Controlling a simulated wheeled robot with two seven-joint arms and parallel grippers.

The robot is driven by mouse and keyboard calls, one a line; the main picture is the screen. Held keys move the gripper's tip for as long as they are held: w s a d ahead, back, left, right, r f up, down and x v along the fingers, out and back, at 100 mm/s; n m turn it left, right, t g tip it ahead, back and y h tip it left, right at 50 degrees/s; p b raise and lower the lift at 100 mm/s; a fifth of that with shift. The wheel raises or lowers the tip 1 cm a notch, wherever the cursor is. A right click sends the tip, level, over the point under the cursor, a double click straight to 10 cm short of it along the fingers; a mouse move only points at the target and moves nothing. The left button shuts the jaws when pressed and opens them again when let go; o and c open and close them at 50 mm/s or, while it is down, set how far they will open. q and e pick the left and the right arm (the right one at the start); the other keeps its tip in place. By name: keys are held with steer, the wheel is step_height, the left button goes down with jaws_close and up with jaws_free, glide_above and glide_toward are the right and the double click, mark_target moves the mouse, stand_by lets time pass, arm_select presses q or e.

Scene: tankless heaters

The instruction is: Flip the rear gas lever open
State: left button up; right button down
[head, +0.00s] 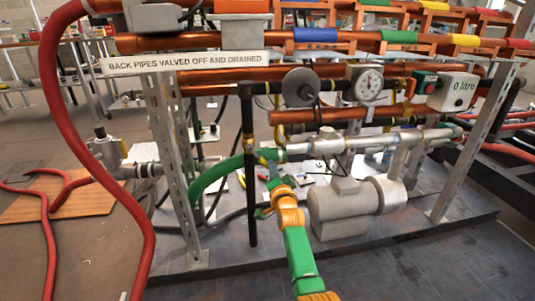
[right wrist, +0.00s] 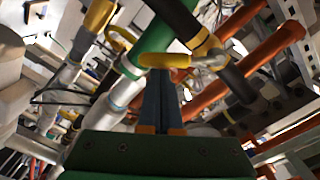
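A yellow lever (right wrist: 165,61) lies across the tips of my right gripper (right wrist: 160,78) in the right wrist view, beside a green pipe and a brass-coloured fitting. The two dark fingers are together, with no clear gap; the lever appears at or just beyond their tips, and I cannot tell whether they touch it. In the head view my right gripper (head: 273,181) is below yellow valve parts (head: 269,153) at the end of the green hose. Its fingers are too small to make out there. Another yellow handle (right wrist: 98,15) shows at upper left in the wrist view. My left gripper is out of view.
A black upright pipe (head: 248,170) stands just left of my right gripper. A grey pump (head: 343,205) is close on the right. Copper pipes, a gauge (head: 367,82) and a metal frame (head: 170,150) crowd the space. A red hose (head: 85,140) hangs at left.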

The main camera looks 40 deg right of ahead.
steer(key=m, duration=0.1)
steer(key=a+f+m, duration=0.1)
steer(key=shift+w+a+f+m, duration=0.1)
steer(key=shift+w+f+m, duration=0.15)
steer(key=shift+w+m, duration=0.15)
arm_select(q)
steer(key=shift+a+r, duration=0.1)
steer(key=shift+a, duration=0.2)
arm_select(e)
steer(key=shift+w+a+f+m, duration=0.25)
steer(key=shift+a+m, duration=0.15)
steer(key=shift+m, duration=0.4)
steer(key=shift+w+a+f+m, duration=0.3)
steer(key=shift+a+m, duration=0.1)
steer(key=shift+m, duration=0.4)
steer(key=shift+w+a+f+m, duration=0.25)
steer(key=shift+a+m, duration=0.15)
steer(key=shift+m, duration=0.4)
steer(key=shift+a, duration=0.1)
